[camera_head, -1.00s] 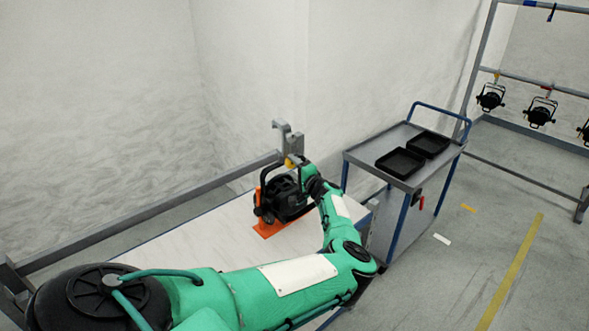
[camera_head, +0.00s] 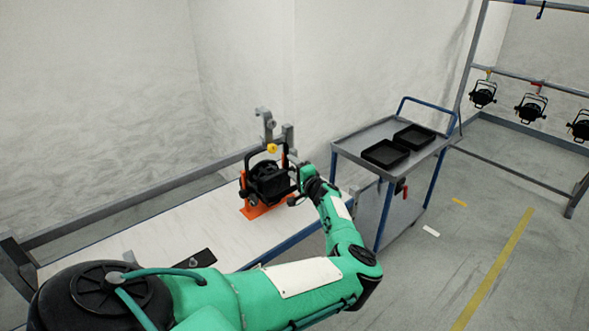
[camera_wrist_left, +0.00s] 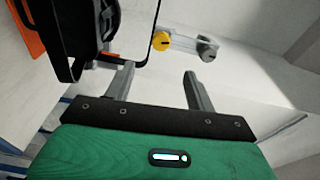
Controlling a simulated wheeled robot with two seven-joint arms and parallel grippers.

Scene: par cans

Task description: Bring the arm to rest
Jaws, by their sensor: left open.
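My left arm (camera_head: 278,277) is green and reaches from the lower left over the white bench to the par can. Its gripper (camera_head: 293,189) is just right of the black par can (camera_head: 268,182), and its fingers are partly hidden in the head view. In the left wrist view the gripper (camera_wrist_left: 157,85) has its two grey fingers apart with nothing between them. The par can (camera_wrist_left: 75,30) is beyond and left of the fingers there, apart from them. It sits on an orange stand (camera_head: 252,211), with a grey clamp and yellow knob (camera_head: 272,148) above. My right gripper is not in view.
A trolley (camera_head: 345,146) with two black trays (camera_head: 386,153) stands right of the bench (camera_head: 160,235). A small black flat object (camera_head: 197,259) lies on the bench. A grey rail (camera_head: 150,190) runs along its back. Several par cans (camera_head: 531,107) hang from a rack at right.

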